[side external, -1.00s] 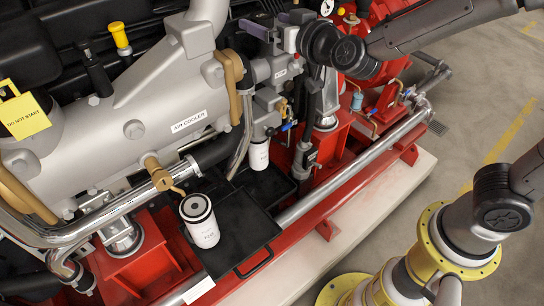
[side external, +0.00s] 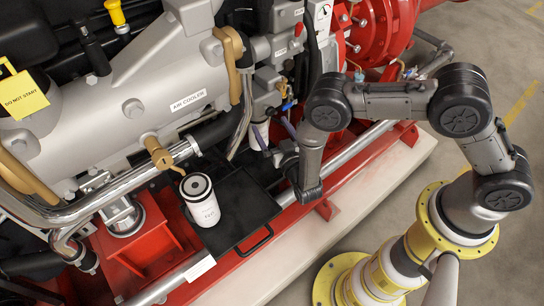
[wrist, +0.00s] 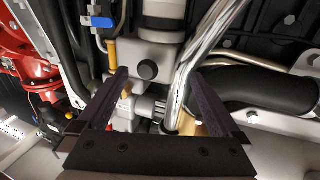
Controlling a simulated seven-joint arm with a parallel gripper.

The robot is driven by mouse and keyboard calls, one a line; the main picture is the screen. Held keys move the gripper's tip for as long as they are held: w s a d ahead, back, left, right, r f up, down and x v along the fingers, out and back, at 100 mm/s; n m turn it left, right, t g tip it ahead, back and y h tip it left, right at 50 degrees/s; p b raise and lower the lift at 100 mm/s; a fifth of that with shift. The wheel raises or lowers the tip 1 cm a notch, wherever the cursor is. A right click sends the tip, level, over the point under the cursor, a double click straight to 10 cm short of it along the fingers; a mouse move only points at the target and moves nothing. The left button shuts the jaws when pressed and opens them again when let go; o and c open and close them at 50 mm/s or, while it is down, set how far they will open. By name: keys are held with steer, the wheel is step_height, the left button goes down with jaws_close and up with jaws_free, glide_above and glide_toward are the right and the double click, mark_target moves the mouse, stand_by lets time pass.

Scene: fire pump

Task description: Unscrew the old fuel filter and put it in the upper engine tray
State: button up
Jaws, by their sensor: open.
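In the wrist view, a white cylinder with a dark band (wrist: 162,8), apparently the mounted fuel filter, is cut off by the top edge, beside a grey block. Another white filter with a black-ringed top (side external: 203,205) stands upright on the black tray (side external: 240,222). I cannot separate the tray levels.
A chrome pipe (wrist: 200,60) runs close to one finger. A blue-handled valve (wrist: 97,22) and a brass-coloured fitting (wrist: 111,52) lie on the other side. The air cooler (side external: 165,85) and its brass-coloured tap (side external: 158,152) stand left. The tray's front right part is clear.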

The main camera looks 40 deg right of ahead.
glide_toward(267, 134)
steer(key=w+a, duration=0.1)
steer(key=a, duration=0.1)
steer(key=shift+f+x, duration=0.15)
steer(key=shift+x, duration=2.5)
steer(key=shift+f+x, duration=0.15)
steer(key=shift+x, duration=2.45)
steer(key=shift+w+d, duration=0.1)
steer(key=shift+w, duration=0.2)
jaws_close()
steer(key=shift+d+n+y, duration=0.1)
steer(key=shift+n+y, duration=0.3)
steer(key=shift+y, duration=0.2)
steer(key=shift+d+n+y, duration=0.15)
steer(key=shift+n+y, duration=1.1)
steer(key=shift+y, duration=0.7)
steer(key=shift+d+n+y, duration=0.15)
steer(key=shift+n+y, duration=1.1)
steer(key=shift+y, duration=0.7)
steer(key=shift+w+r+n+g+y, duration=0.1)
steer(key=shift+n+g+y, duration=0.7)
steer(key=shift+n+y, duration=1.2)
